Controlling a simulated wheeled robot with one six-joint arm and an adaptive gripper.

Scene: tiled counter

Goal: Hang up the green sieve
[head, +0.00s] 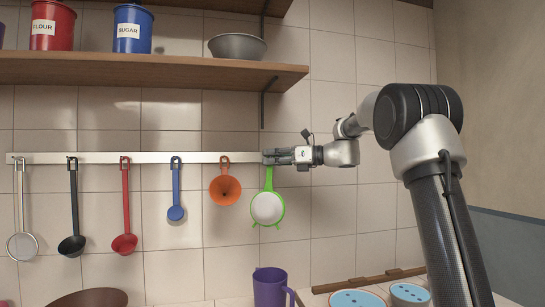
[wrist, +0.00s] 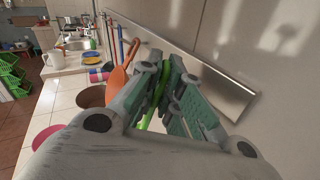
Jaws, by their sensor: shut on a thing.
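The green sieve (head: 281,208) hangs upright, bowl down, at the right end of the metal wall rail (head: 100,158) in the head view. My gripper (head: 276,157) reaches in from the right and is shut on the top of its handle, in front of the rail's end. In the wrist view the green handle (wrist: 148,118) shows between the fingers of my gripper (wrist: 170,72). The fingers hide the handle's top, so I cannot tell whether it is on a hook.
An orange funnel (head: 225,190) hangs close to the sieve's left. A wooden shelf (head: 150,71) is above. A purple mug (head: 270,288) stands below.

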